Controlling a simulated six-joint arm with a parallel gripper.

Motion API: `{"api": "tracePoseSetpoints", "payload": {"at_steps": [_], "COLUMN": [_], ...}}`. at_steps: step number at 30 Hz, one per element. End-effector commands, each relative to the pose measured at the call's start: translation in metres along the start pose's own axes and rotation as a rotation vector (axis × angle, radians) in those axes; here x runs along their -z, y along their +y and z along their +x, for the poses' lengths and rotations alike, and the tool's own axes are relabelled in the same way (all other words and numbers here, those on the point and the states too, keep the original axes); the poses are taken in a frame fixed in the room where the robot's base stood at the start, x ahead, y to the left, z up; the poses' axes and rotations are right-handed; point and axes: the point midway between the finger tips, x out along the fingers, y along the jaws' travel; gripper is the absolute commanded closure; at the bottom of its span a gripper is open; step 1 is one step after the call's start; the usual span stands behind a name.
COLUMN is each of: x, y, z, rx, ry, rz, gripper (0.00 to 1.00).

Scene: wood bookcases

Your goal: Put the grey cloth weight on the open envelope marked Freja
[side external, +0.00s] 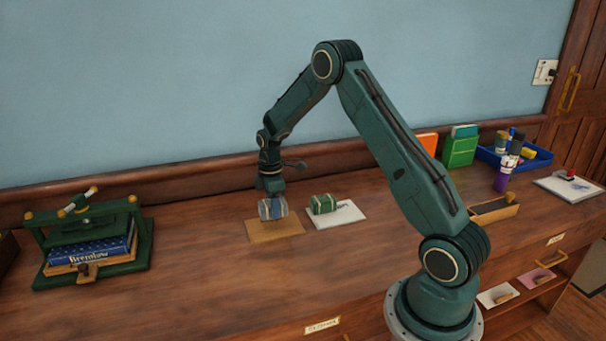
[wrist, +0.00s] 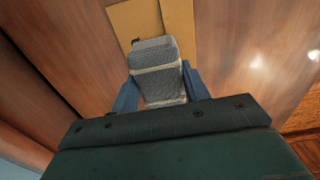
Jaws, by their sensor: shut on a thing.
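My gripper (wrist: 160,92) is shut on the grey cloth weight (wrist: 158,68), with a blue finger on each side of it in the wrist view. The weight is grey with a pale band. In the side view the grey weight (side external: 267,210) is at or just above a tan envelope (side external: 276,231) on the wooden top. I cannot tell whether it touches the envelope. The tan envelope also shows beyond the weight in the wrist view (wrist: 130,22). No name can be read on it. A white envelope (side external: 348,214) lies to its right with a green striped weight (side external: 323,204) on it.
A green press (side external: 140,245) with books stands at the left. The front middle of the top is clear.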

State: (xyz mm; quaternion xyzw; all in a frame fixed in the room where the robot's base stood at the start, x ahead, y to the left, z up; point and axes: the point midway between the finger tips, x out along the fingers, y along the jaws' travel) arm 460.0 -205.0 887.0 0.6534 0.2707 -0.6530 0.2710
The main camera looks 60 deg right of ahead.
Motion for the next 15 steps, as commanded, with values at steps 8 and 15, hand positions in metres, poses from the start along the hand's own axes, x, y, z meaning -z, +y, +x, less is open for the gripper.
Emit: {"api": "tracePoseSetpoints", "payload": {"at_steps": [8,15], "x": [0.000,0.000], "y": [0.000,0.001], "z": [0.028,0.031], "rx": [0.000,-0.002], "ry": [0.000,0.001], "rz": [0.000,0.000], "gripper": [0.95,0.95]}}
